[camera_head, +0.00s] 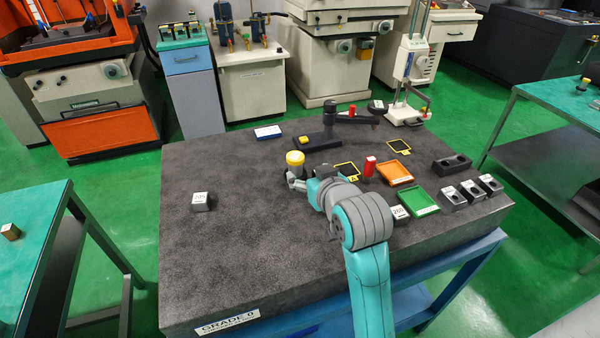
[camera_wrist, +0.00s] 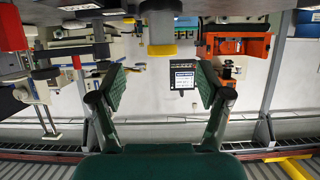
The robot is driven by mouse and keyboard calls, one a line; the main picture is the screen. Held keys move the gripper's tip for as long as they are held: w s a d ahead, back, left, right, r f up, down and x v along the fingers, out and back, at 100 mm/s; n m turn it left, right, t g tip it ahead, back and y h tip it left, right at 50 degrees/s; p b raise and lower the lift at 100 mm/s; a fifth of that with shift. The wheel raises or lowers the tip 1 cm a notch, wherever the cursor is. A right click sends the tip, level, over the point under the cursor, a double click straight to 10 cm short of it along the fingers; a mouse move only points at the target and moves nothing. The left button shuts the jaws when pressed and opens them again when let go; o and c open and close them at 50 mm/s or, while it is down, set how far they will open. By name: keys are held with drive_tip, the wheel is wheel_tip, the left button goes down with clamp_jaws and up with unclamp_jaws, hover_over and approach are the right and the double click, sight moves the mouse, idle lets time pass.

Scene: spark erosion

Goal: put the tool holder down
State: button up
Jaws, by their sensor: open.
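A yellow-topped grey cylinder, which looks like the tool holder (camera_head: 295,157), stands on the dark granite plate (camera_head: 240,240) in the head view. Its lower part is partly hidden by my gripper (camera_head: 299,180). In the wrist view, which is upside down, the tool holder (camera_wrist: 163,27) shows at the top centre with its yellow end down in the picture. My gripper (camera_wrist: 161,80) has its two green-padded fingers spread wide with nothing between them. The tool holder is beyond the fingertips, apart from them.
A black stand with an arm (camera_head: 325,137) is behind the holder. Right of my gripper are a red cylinder (camera_head: 369,168), an orange tray (camera_head: 396,173), a green tray (camera_head: 419,201) and several dark blocks (camera_head: 452,198). A labelled block (camera_head: 202,201) stands left. The plate's front left is clear.

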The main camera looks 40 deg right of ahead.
sight(298, 165)
drive_tip(key=x, duration=1)
drive_tip(key=shift+w+a+f, duration=0.1)
drive_tip(key=shift+w+f, duration=0.05)
clamp_jaws()
